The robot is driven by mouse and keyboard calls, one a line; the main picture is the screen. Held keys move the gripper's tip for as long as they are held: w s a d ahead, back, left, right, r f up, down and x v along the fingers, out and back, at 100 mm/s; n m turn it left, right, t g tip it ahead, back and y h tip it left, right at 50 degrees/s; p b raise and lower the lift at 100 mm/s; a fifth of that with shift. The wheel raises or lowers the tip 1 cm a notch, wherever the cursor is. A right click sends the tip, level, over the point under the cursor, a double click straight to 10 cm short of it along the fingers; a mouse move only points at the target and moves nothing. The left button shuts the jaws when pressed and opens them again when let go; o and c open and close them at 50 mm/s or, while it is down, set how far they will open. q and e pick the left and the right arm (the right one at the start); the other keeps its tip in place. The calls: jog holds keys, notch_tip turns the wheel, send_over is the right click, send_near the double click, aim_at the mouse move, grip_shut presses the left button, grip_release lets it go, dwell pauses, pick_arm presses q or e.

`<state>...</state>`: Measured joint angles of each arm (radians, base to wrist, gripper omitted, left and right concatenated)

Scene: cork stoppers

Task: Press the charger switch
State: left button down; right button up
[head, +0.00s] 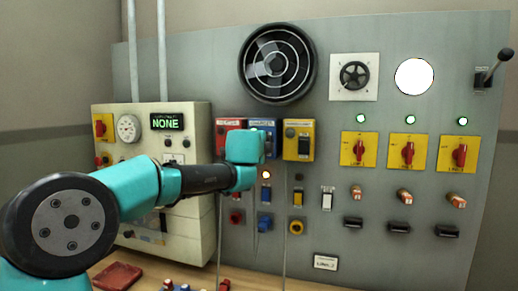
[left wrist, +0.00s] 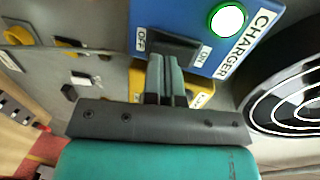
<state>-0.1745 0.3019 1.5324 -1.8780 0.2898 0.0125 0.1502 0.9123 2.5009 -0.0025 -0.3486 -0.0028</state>
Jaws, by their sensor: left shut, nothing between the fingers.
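The blue charger box (head: 262,124) hangs on the grey panel between a red box and a yellow box. My left gripper (head: 256,146) covers most of its front in the head view. In the left wrist view the blue box (left wrist: 275,45) bears the word CHARGER and a lit green lamp (left wrist: 228,19). Its black charger switch (left wrist: 172,43) lies between the labels OFF and ON. My left gripper (left wrist: 165,66) is shut and empty, its fingertips at the lower edge of the switch. I cannot tell whether they touch it. My right gripper is not in view.
The red box (head: 222,140) and yellow box (head: 298,128) flank the charger box closely. A round fan (head: 277,63) sits above. A cream cabinet (head: 140,190) stands to the left, under my left arm. Red knobs on yellow plates (head: 408,153) are to the right.

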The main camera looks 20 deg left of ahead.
pick_arm(q)
jog(key=shift+w+f, duration=0.1)
jog(key=shift+w, duration=0.45)
jog(key=shift+w+a+f, duration=0.15)
jog(key=shift+w+f, duration=0.25)
jog(key=shift+f, duration=0.05)
jog(key=shift+s, duration=0.1)
